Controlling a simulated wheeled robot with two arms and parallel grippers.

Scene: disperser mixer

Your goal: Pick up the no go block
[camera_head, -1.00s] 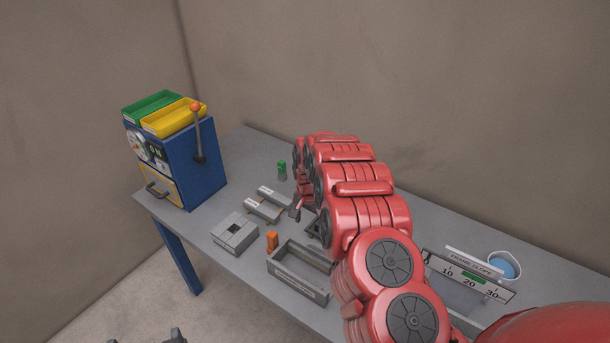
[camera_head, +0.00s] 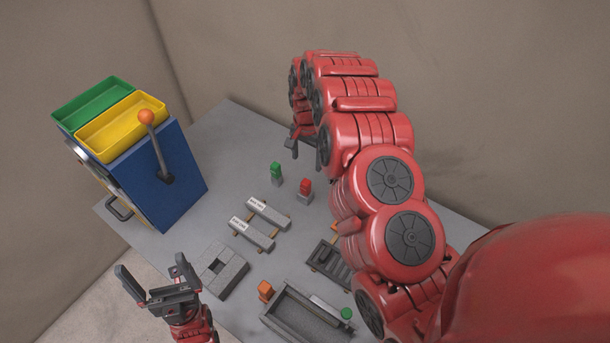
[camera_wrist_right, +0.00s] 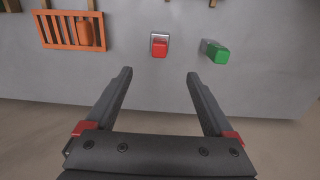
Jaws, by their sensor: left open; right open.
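A small block with a red top and grey base (camera_head: 305,190), likely the no go block, stands on the table. It also shows in the right wrist view (camera_wrist_right: 159,47), ahead of the fingers and centred between them. A similar green-topped block (camera_head: 276,172) stands to its left, and in the wrist view it is on the right (camera_wrist_right: 216,52). My right gripper (camera_head: 306,147) is open and empty, raised above the table beyond the red block and apart from it. My left gripper (camera_head: 153,270) is open and empty at the near left, by the table's front edge.
A blue machine (camera_head: 155,175) with an orange-knobbed lever, green and yellow trays stands at the left. Two labelled bars (camera_head: 268,214), a grey block with a square hole (camera_head: 214,270), an orange block (camera_head: 265,291) and a grey tray (camera_head: 290,318) lie nearer. An orange rack (camera_wrist_right: 70,30) shows in the wrist view.

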